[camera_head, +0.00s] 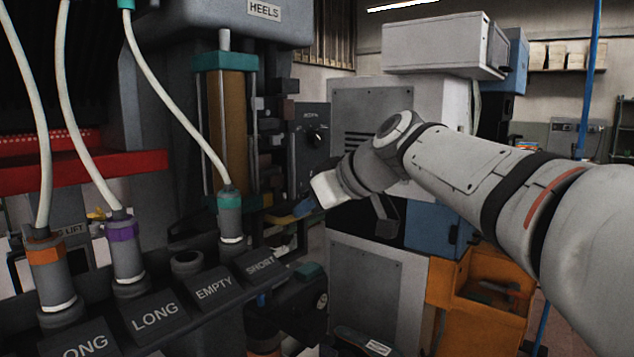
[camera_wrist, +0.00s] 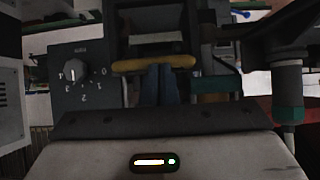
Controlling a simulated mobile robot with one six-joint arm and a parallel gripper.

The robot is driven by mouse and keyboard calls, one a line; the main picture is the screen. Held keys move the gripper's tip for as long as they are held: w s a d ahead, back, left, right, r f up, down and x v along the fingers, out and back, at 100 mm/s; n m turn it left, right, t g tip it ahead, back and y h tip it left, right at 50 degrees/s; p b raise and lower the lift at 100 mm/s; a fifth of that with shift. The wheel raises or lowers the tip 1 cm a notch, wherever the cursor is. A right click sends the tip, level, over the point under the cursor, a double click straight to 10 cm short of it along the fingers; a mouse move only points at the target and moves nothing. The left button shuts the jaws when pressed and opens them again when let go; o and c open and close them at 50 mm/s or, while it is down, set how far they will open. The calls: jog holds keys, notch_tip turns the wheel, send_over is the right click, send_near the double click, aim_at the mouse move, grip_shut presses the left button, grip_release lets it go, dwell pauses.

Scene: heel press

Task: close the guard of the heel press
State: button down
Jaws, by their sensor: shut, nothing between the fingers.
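The heel press (camera_head: 265,10), a dark grey machine marked HEELS, stands at the left in the head view. Below its head is an amber cylinder (camera_head: 227,125) with teal end caps. My gripper (camera_head: 300,209) reaches in from the right, at the press's front beside the dial box. In the wrist view my gripper (camera_wrist: 161,72) has its bluish fingers together and empty. A yellow bar (camera_wrist: 130,65) lies across at their tips; I cannot tell whether they touch it. The bar may belong to the guard, but I cannot make out the guard's panel or its position.
A dial box (camera_head: 313,140) is close to my gripper; its knob (camera_wrist: 76,72) shows in the wrist view. Labelled tubes with white hoses, including the SHORT tube (camera_head: 231,222), stand in front. An orange bin (camera_head: 490,290) and grey cabinets (camera_head: 375,290) are at right.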

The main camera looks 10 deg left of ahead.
notch_tip(320, 180, down, 2)
jog(key=shift+f+b, duration=0.25)
jog(key=shift+b, duration=0.55)
